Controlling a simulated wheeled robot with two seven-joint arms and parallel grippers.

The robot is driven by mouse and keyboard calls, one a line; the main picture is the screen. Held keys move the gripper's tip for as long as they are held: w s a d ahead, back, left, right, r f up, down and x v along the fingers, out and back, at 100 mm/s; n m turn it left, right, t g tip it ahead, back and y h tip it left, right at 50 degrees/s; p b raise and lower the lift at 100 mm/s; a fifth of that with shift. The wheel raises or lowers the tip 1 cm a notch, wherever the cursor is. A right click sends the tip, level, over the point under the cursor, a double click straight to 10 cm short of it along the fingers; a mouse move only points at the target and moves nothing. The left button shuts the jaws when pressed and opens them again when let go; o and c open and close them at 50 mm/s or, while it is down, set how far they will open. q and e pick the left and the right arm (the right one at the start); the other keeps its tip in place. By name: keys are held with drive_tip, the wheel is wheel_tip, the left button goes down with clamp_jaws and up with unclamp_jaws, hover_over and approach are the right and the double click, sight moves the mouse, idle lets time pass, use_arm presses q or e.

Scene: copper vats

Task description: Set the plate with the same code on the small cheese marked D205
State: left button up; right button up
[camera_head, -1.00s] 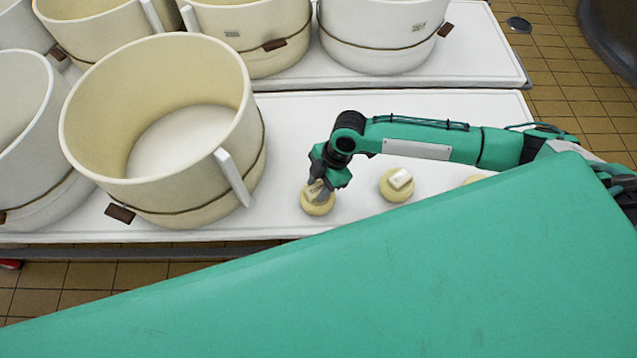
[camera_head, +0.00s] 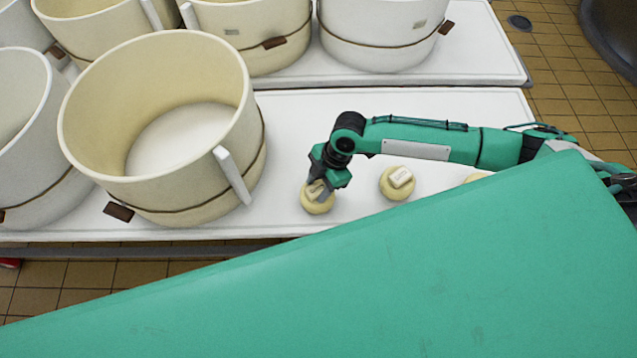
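A small round yellow cheese (camera_head: 319,206) sits on the white table, with a small pale plate (camera_head: 316,190) at its top. My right gripper (camera_head: 318,186) points down at this plate, its fingertips at or just beside it. Whether the fingers are closed on the plate is too small to tell. A second small cheese (camera_head: 393,193), to the right, carries a pale plate (camera_head: 401,177) with dark marks. A third cheese (camera_head: 476,178) is mostly hidden behind the green surface in front. The codes are too small to read. My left gripper is out of view.
A large cream mould (camera_head: 165,125) with a handle stands left of the cheeses on the white table (camera_head: 285,135). Several more moulds stand behind and at left. A green panel (camera_head: 350,280) fills the foreground. The table behind my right arm is clear.

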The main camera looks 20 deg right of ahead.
drive_tip(key=o, duration=0.3)
use_arm(q)
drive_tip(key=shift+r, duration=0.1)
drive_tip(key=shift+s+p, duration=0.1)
drive_tip(key=shift+p, duration=0.25)
use_arm(e)
drive_tip(key=v, duration=1.4)
drive_tip(key=shift+f, duration=0.1)
